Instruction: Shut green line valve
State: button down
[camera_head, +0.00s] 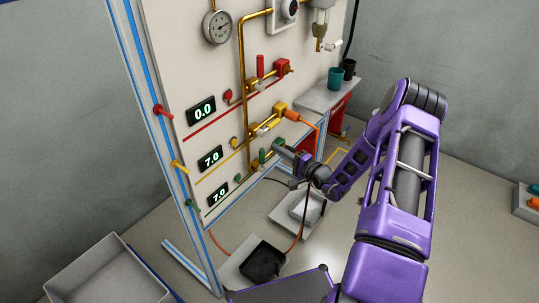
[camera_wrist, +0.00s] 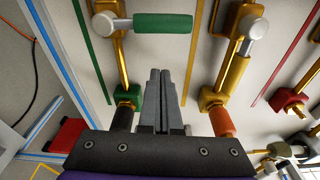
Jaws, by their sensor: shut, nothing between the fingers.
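The green line valve's lever, with a green grip (camera_head: 262,157), is on the lowest line of the panel and stands across its brass pipe. In the wrist view the green grip (camera_wrist: 165,23) lies beyond my fingertips, reaching right from its silver pivot (camera_wrist: 104,24). My gripper (camera_head: 279,147) is beside the green valve. In the wrist view my gripper (camera_wrist: 162,73) is shut and empty, with a visible gap to the grip. The green line's display (camera_head: 218,192) seems to read 7.0.
The yellow line's valve (camera_wrist: 252,26) is close to the right in the wrist view, with an orange fitting (camera_wrist: 221,122) below. The red lever (camera_head: 260,66) stands upright higher up. A grey bin (camera_head: 108,277) and a black tray (camera_head: 263,262) are on the floor.

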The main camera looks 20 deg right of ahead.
jog(key=v, duration=0.9)
jog(key=shift+a+r, duration=0.1)
